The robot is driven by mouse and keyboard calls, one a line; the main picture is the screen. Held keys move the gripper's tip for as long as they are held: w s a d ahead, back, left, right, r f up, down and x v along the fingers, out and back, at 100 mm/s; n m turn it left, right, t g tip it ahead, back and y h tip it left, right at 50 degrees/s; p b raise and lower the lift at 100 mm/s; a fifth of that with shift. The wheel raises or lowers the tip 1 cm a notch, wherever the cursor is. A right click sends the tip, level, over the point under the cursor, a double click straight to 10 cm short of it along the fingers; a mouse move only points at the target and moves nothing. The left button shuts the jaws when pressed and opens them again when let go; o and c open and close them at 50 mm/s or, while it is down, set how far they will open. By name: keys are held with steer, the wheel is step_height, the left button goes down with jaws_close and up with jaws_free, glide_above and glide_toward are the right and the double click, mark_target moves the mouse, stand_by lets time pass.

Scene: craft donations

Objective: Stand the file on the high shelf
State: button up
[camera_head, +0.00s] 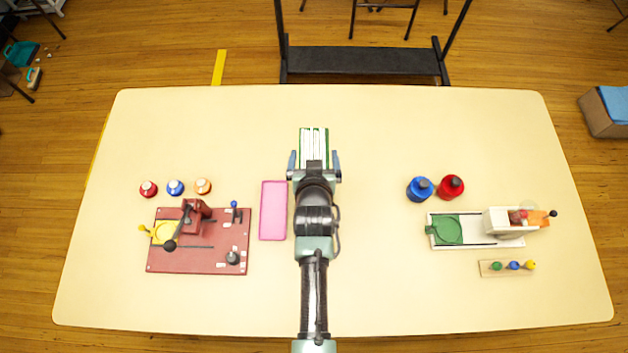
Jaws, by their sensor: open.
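A green file with white page edges (314,141) is at the back middle of the table. My gripper (314,156) is open, with one blue finger to the left of the file and one to the right. Gaps show between the fingers and the file; its near end is hidden by my gripper. A black rack (365,61) stands behind the table, with one board and two uprights that run out of the top of the picture. No higher shelf is in view.
A pink tray (273,211) lies close left of my arm. A dark red board with a lever press (198,241) and several small pots are farther left. Blue (420,189) and red (451,187) bottles and a white device (475,231) are right. The table's back right is clear.

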jaws_close()
steer(key=shift+w+r, duration=0.1)
steer(key=shift+r, duration=0.05)
stand_by(0.5)
